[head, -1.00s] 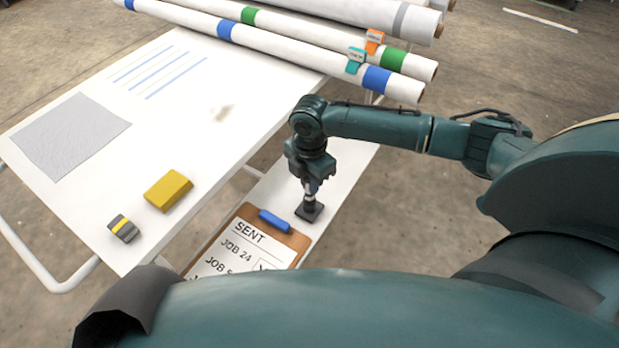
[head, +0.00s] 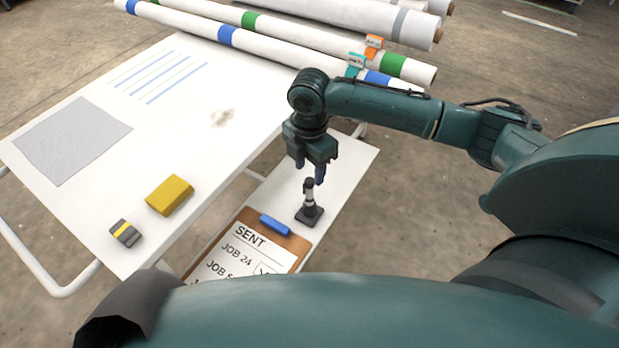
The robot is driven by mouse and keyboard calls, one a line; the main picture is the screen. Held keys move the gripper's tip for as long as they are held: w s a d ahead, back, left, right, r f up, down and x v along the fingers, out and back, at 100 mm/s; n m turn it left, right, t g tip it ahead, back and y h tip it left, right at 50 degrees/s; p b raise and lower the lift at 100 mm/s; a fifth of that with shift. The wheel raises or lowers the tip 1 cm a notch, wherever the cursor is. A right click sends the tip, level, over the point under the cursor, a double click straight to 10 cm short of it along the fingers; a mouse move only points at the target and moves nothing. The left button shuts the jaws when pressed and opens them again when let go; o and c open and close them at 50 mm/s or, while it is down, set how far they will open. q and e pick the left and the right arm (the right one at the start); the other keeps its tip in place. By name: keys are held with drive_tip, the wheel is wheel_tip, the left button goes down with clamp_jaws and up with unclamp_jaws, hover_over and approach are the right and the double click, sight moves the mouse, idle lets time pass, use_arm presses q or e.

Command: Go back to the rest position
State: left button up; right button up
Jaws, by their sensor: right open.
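My right gripper (head: 313,172) is open and empty, pointing down above a stamp. The stamp (head: 310,205) has a dark square base and a thin upright handle with a light band. It stands upright on the narrow white side shelf (head: 345,170), just beyond the clipboard. The clipboard (head: 296,243) is brown with a blue clip and a white sheet reading SENT and JOB 24; its near part is hidden by my body. My left gripper is not in view.
The white table (head: 80,215) bears a yellow block (head: 170,195), a small grey-and-yellow block (head: 126,233) and a grey cloth (head: 72,140). Several white rolls with coloured bands (head: 300,35) lie at the back, with teal (head: 356,64) and orange (head: 373,46) tags. Floor at right is clear.

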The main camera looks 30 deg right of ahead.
wheel_tip(320, 180, up, 7)
drive_tip(key=shift+f, duration=0.2)
drive_tip(key=s+a+f+m+t+y+p, duration=0.2)
drive_tip(key=a+f+m+y, duration=0.15)
drive_tip(key=a, duration=0.35)
drive_tip(key=s+a+f+m+t+y+p, duration=0.2)
drive_tip(key=s+a+f+m, duration=0.15)
drive_tip(key=a, duration=0.35)
use_arm(q)
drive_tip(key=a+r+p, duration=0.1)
drive_tip(key=p, duration=0.1)
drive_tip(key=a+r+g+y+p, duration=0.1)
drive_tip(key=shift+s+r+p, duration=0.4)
use_arm(e)
drive_tip(key=s+d+f+m+t+h, duration=0.1)
drive_tip(key=s+d+m+t+h, duration=0.1)
drive_tip(key=s+d+m+t, duration=0.4)
drive_tip(key=s+m, duration=0.4)
drive_tip(key=m, duration=0.1)
drive_tip(key=shift+t, duration=0.4)
drive_tip(key=shift+d, duration=0.1)
